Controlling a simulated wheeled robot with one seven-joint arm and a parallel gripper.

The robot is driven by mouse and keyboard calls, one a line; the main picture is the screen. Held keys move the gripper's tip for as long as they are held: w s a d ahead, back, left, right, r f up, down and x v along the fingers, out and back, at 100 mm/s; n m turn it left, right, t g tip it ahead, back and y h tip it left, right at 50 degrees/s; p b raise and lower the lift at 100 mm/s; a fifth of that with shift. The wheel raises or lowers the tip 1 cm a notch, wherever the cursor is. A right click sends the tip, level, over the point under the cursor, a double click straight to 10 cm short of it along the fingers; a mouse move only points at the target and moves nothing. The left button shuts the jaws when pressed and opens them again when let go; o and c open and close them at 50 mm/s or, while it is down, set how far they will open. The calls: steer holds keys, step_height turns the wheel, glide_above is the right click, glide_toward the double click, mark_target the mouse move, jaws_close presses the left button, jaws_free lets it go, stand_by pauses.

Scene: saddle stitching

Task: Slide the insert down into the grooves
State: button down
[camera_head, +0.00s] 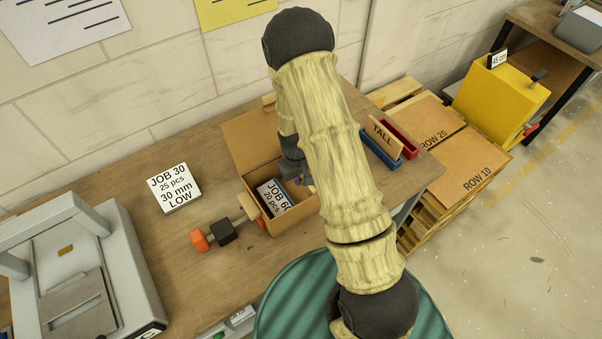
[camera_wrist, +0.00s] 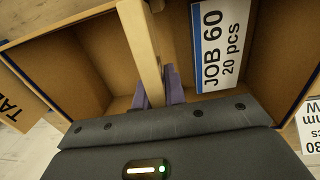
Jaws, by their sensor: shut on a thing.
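The insert, a thin tan strip (camera_wrist: 143,45), stands edge-on between the purple fingertips of my gripper (camera_wrist: 160,92) in the wrist view. My gripper is shut on it. The insert runs across the open cardboard box (camera_wrist: 92,28), dividing the view of its inside. A JOB 60 card (camera_wrist: 215,45) lies in the box to the right of the insert. In the head view my gripper (camera_head: 293,172) is over the box (camera_head: 292,221), partly behind my arm. The insert is hard to make out there. The grooves and the insert's lower edge cannot be seen.
A tool with an orange end (camera_head: 199,240) and black block (camera_head: 222,231) lies beside the box. A TALL card (camera_head: 383,138) stands by red and blue holders at right. A grey machine (camera_head: 75,265) fills the left.

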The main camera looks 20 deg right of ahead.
steer(key=shift+s+d, duration=0.1)
steer(key=shift+r+p, duration=0.4)
steer(key=shift+r, duration=0.1)
steer(key=r+p, duration=0.1)
steer(key=r, duration=0.1)
steer(key=r+p, duration=0.2)
steer(key=r, duration=0.1)
steer(key=r+p, duration=0.2)
steer(key=r, duration=0.1)
steer(key=shift+w+d, duration=0.1)
steer(key=shift+w, duration=0.2)
steer(key=shift+s+a+r+p, duration=0.25)
steer(key=shift+r+p, duration=0.25)
steer(key=shift+p, duration=0.05)
steer(key=shift+d, duration=0.2)
